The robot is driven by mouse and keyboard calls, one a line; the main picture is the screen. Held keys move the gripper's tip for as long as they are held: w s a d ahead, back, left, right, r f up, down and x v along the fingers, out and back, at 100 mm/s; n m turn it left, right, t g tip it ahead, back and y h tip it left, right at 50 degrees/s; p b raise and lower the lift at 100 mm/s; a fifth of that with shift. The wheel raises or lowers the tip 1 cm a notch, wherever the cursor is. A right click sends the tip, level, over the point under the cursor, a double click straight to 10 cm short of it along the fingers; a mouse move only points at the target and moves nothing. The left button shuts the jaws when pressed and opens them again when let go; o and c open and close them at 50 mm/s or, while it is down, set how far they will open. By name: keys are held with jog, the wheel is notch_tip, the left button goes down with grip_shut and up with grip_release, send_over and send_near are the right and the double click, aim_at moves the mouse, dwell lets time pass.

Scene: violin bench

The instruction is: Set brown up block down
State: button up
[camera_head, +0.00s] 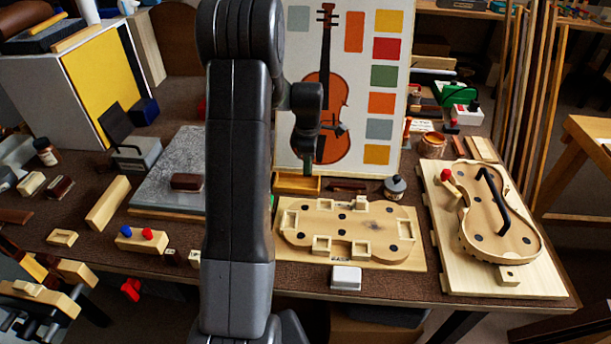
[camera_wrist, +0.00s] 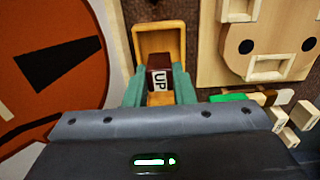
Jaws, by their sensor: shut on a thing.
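The brown block (camera_wrist: 179,68) carries a white label reading "UP" and sits between the two teal fingers of my gripper (camera_wrist: 159,84) in the wrist view. My gripper is shut on it. A yellow-orange tray (camera_wrist: 139,45) lies beyond and around the block in that view; I cannot tell the height of the block over it. In the head view my gripper (camera_head: 308,167) hangs just above the small yellow tray (camera_head: 283,184), and the held block cannot be made out there.
A wooden mould board (camera_head: 413,252) with dark holes lies in front of the tray. A violin body (camera_head: 520,240) lies on a board at right. A picture panel (camera_head: 350,50) stands close behind the gripper. A dark jar (camera_head: 395,187) and a grey slab (camera_head: 172,165) flank the area.

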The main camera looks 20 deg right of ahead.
jog(key=shift+f, duration=2.2)
jog(key=shift+f, duration=0.2)
jog(key=o, duration=0.9)
notch_tip(320, 180, up, 12)
jog(key=shift+r, duration=0.25)
jog(key=shift+c, duration=0.5)
